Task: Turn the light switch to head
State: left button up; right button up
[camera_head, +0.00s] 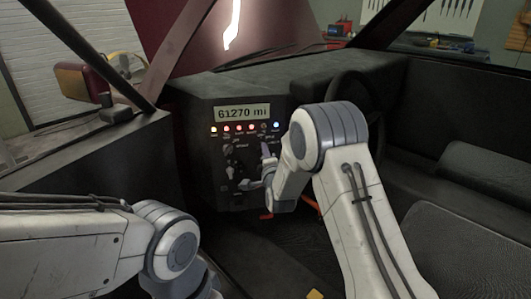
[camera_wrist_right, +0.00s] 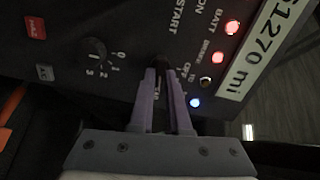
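The light switch is a small dark knob (camera_wrist_right: 160,63) on the black dash panel, with partly covered labels beside it; OFF is readable. My right gripper (camera_wrist_right: 163,75) reaches the panel, its two purplish fingers close together on either side of this knob. The fingers hide most of the knob and part of its lettering, so I cannot read which position it points to. In the head view the right gripper (camera_head: 265,152) is at the right part of the panel, below the indicator lights. My left arm shows at lower left, but its gripper is out of view.
The panel has a mileage display (camera_head: 242,113) reading 61270 mi and a row of lit indicators. Another rotary knob (camera_wrist_right: 93,52) marked 0 to 3 sits beside the gripper. A steering wheel (camera_head: 350,88) is behind my right arm. Seats are at right.

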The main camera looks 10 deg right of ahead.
jog(key=o, duration=0.4)
jog(key=s, duration=1)
jog(key=shift+s+d+b, duration=0.15)
jog(key=shift+s+b, duration=0.1)
jog(key=shift+b, duration=0.1)
